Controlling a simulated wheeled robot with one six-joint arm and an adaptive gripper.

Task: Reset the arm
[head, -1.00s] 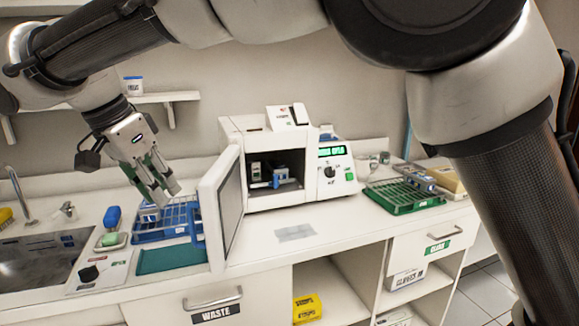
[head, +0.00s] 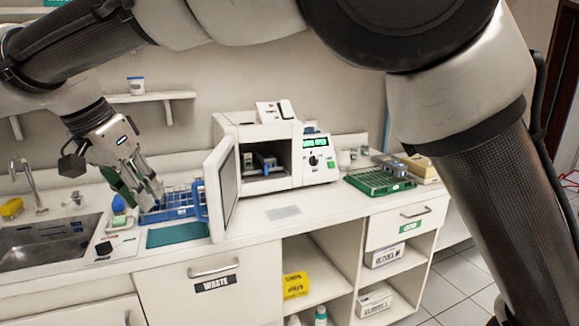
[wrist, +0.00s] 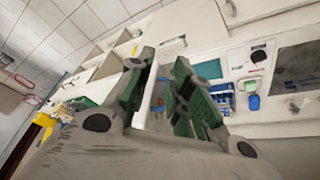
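My gripper (head: 143,193) is at the left in the head view, above and in front of the blue rack (head: 180,203) on the counter. Its fingers, with green pads, point down and to the right. In the wrist view my gripper (wrist: 163,62) shows its two fingers apart with a gap between them. A small bluish patch shows in that gap; I cannot tell what it is, but no clear grasp is visible. My arm reaches across the top of the head view and hides part of the wall.
A white box-shaped device (head: 230,130) stands mid-counter with its door (head: 222,185) swung open beside the blue rack. A green rack (head: 375,184) stands to the right. The sink (head: 45,240) is at the left. A shelf (head: 150,97) is on the wall. Counter front is mostly clear.

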